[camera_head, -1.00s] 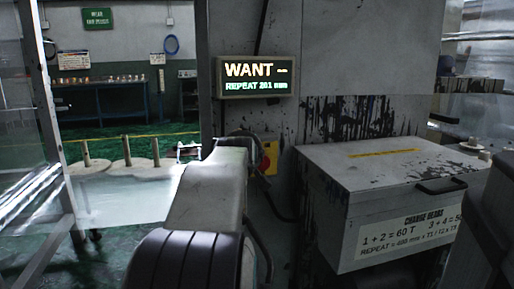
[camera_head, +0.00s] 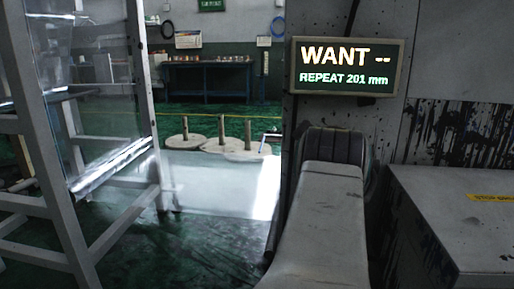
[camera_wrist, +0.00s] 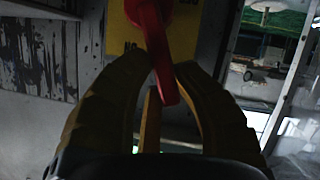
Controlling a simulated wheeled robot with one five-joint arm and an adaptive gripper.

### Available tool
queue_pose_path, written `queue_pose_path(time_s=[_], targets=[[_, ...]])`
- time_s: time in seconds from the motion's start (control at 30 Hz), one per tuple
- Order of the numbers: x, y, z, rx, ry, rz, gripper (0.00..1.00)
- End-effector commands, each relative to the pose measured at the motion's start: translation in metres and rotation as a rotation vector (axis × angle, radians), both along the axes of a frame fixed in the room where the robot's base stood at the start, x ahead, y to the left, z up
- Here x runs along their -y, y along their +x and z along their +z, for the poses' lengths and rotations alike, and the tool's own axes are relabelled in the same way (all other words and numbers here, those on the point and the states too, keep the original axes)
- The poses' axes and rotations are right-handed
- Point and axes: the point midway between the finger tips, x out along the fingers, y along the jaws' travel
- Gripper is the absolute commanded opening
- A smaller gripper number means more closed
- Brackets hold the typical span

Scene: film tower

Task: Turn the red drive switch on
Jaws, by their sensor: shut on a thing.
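The red switch handle (camera_wrist: 162,55) shows at the top middle of the wrist view, in front of a yellow plate (camera_wrist: 120,35) on a paint-worn grey panel. It slants slightly, its lower end to the right. My gripper (camera_wrist: 163,76) has its dark yellow fingers closed around the lower part of the handle, one on each side. The upper end of the handle is cut off by the picture's edge. Lettering on the plate is dim and partly covered. In the head view my arm covers the switch area, and the gripper does not show.
A lit sign (camera_head: 347,67) reads "WANT --" and "REPEAT 201 mm". A grey cabinet (camera_head: 440,205) stands at the right. A metal frame with a clear panel (camera_head: 110,90) stands at the left. Round discs with posts (camera_head: 240,148) lie behind; green floor (camera_head: 175,245) is open between.

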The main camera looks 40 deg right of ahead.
Motion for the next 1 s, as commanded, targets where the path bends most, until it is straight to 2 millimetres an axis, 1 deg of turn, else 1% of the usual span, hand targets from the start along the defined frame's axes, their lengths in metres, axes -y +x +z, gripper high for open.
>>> queue_pose_path(time_s=[0.33, 0.37, 0.63, 0.67, 1.0], targets=[[-0.0001, 0.001, 0.0024, 0.006, -0.006, 0.001, 0.0], [-0.0001, 0.0011, 0.0025, 0.006, -0.006, 0.001, 0.26], [-0.0003, 0.0005, 0.0016, 0.004, -0.003, 0.002, 0.51], [-0.0004, 0.0005, 0.0014, 0.003, -0.003, 0.001, 0.53], [-0.0005, 0.0003, 0.0029, 0.002, -0.001, 0.001, 0.53]])
